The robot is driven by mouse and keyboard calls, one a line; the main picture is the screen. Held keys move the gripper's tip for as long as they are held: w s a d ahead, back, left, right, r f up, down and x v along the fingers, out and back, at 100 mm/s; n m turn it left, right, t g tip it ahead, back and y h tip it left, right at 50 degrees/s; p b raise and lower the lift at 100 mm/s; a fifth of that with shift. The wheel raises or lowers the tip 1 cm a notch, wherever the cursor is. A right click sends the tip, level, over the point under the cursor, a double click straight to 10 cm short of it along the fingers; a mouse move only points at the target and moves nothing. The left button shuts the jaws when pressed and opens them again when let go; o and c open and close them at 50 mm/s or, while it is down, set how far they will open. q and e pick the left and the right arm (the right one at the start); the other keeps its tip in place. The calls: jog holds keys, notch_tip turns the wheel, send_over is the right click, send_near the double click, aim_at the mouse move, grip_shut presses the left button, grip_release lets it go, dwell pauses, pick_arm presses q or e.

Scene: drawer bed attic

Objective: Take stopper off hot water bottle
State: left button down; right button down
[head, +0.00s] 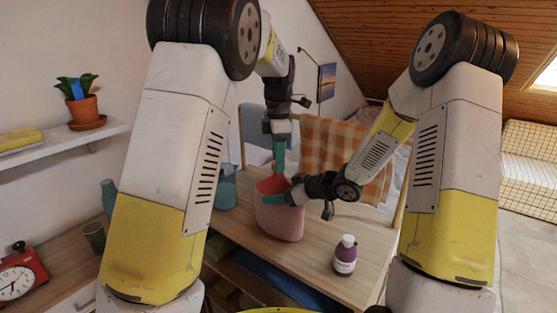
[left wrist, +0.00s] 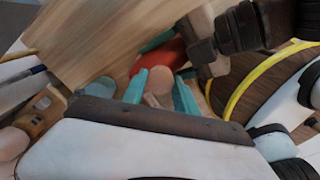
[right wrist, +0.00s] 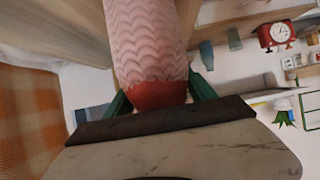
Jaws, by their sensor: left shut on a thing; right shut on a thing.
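The hot water bottle (head: 281,222) stands on the wooden table, with a pink ribbed body and a red top. In the right wrist view its body (right wrist: 146,40) lies between the teal fingers of my right gripper (right wrist: 160,92), which grips it near the red shoulder. In the head view my right gripper (head: 275,198) reaches it from the right. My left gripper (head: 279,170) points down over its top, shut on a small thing. In the left wrist view a pale pinkish stopper (left wrist: 158,86) shows between the left fingers (left wrist: 160,90), beside the red top (left wrist: 171,56). Whether the stopper is still seated is unclear.
A purple bottle with a white cap (head: 345,256) stands on the table at the right front. A blue container (head: 226,190) stands left of the hot water bottle. A chair with an orange checked cloth (head: 335,150) is behind. The table's front right is mostly clear.

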pick_arm(q)
jog(key=shift+r, duration=0.1)
jog(key=shift+r, duration=1.05)
jog(key=shift+r, duration=2)
pick_arm(e)
jog(key=shift+c, duration=1.2)
grip_release()
